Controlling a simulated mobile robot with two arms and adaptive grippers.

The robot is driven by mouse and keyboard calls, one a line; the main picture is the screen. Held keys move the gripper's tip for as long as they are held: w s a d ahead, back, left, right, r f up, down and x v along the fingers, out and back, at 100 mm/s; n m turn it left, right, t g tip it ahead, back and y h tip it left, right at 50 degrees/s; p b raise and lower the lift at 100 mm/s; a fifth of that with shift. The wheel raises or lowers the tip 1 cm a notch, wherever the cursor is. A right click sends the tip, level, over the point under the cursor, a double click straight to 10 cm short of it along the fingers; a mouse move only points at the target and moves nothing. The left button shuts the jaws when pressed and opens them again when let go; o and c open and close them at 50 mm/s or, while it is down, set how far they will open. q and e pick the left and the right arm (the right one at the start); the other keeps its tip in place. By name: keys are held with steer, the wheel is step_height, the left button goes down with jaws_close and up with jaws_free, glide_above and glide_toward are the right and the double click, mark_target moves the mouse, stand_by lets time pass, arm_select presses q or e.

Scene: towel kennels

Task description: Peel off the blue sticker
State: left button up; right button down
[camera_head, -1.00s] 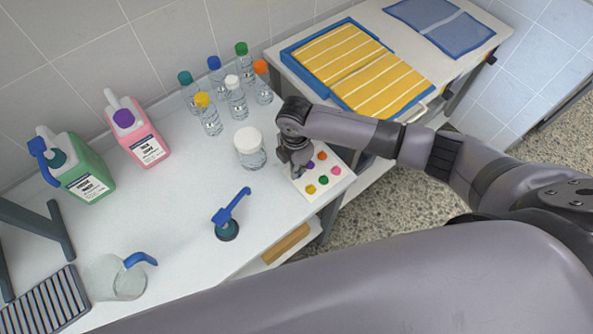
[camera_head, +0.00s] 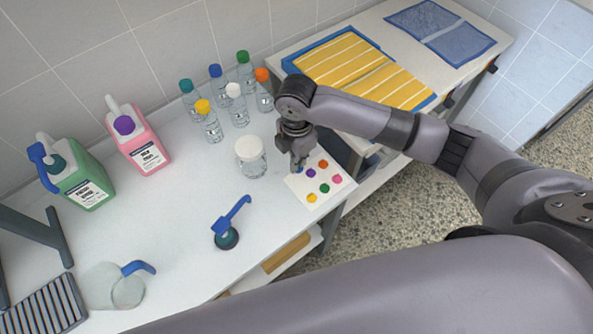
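A white sticker sheet (camera_head: 326,198) lies near the right edge of the white table. Purple (camera_head: 311,173), orange (camera_head: 323,164), pink (camera_head: 337,179), green (camera_head: 324,188) and yellow (camera_head: 312,198) round stickers show on it. My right gripper (camera_head: 298,167) points down at the sheet's upper left corner. A small bluish spot shows right at its fingertips; the fingers mostly cover it, and I cannot tell whether they touch or grip it. The fingertips look close together, but their opening is too small to judge. My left gripper is not in view.
A clear jar with a white lid (camera_head: 250,157) stands just left of my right gripper. Several capped bottles stand behind it. A blue-handled pump top (camera_head: 229,226) and a glass vessel (camera_head: 126,289) are at the front. A cart with yellow striped towels (camera_head: 350,68) adjoins the table.

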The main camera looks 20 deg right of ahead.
step_height(320, 180, up, 16)
steer(key=p, duration=0.4)
stand_by(0.6)
steer(key=shift+r, duration=0.1)
